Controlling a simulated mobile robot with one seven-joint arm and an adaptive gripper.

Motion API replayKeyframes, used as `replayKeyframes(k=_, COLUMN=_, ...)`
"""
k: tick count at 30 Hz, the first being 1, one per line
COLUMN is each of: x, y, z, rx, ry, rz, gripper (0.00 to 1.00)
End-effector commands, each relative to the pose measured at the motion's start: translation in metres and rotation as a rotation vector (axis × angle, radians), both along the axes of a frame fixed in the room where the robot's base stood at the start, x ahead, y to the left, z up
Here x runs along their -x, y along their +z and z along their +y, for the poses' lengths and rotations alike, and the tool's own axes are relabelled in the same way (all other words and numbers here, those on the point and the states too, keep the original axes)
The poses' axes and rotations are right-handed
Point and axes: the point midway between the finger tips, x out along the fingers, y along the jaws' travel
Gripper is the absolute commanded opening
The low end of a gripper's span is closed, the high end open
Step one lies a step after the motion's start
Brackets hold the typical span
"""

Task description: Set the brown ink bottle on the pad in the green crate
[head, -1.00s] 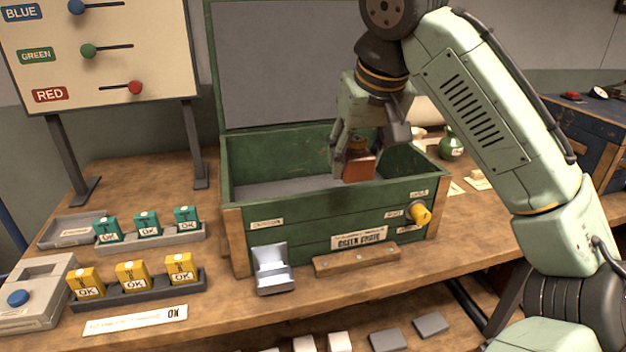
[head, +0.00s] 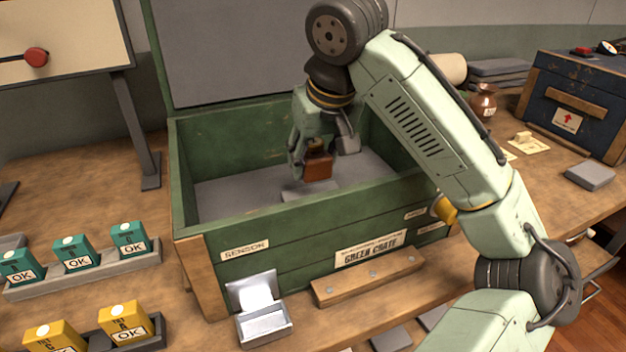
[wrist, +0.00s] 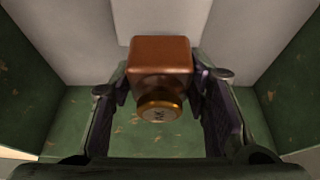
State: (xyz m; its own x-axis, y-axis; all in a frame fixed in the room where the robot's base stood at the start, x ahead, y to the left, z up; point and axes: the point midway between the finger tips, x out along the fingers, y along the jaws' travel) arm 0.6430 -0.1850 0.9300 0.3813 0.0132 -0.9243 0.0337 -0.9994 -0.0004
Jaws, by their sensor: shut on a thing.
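The brown ink bottle (head: 318,168) is held upright between the fingers of my gripper (head: 319,156). The green crate (head: 285,238) stands open on the bench, lid raised at the back. The bottle is inside the crate's walls, over a light grey pad (head: 296,196) on the grey floor. I cannot tell whether its base touches the pad. In the wrist view the bottle (wrist: 160,54) shows its brass-rimmed cap towards me, with a finger on each side. The pad (wrist: 160,14) shows behind it, partly hidden by the bottle.
The crate's front wall (head: 330,207) rises in front of the bottle. Trays of teal boxes (head: 78,255) and yellow boxes (head: 125,322) lie at left. A brown jug (head: 483,102) and a blue chest (head: 575,105) stand at right. A yellow knob (head: 444,208) projects from the crate.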

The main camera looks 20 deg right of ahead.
Motion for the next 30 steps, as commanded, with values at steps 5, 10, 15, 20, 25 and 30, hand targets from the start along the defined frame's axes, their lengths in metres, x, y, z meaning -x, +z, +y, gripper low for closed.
replayKeyframes(k=5, x=0.000, y=-0.013, z=0.000, rx=0.001, ry=-0.001, rz=0.000, gripper=0.05)
replayKeyframes(k=10, x=0.001, y=-0.037, z=-0.001, rx=0.000, ry=-0.001, rz=0.000, gripper=0.05)
replayKeyframes(k=15, x=0.000, y=-0.044, z=0.000, rx=0.001, ry=0.000, rz=-0.002, gripper=0.05)
replayKeyframes(k=20, x=0.000, y=-0.045, z=0.000, rx=0.000, ry=0.000, rz=-0.002, gripper=0.05)
replayKeyframes(k=25, x=0.000, y=-0.047, z=0.000, rx=0.001, ry=0.000, rz=-0.001, gripper=0.47)
replayKeyframes(k=30, x=0.000, y=-0.047, z=0.000, rx=0.000, ry=0.000, rz=-0.001, gripper=0.59)
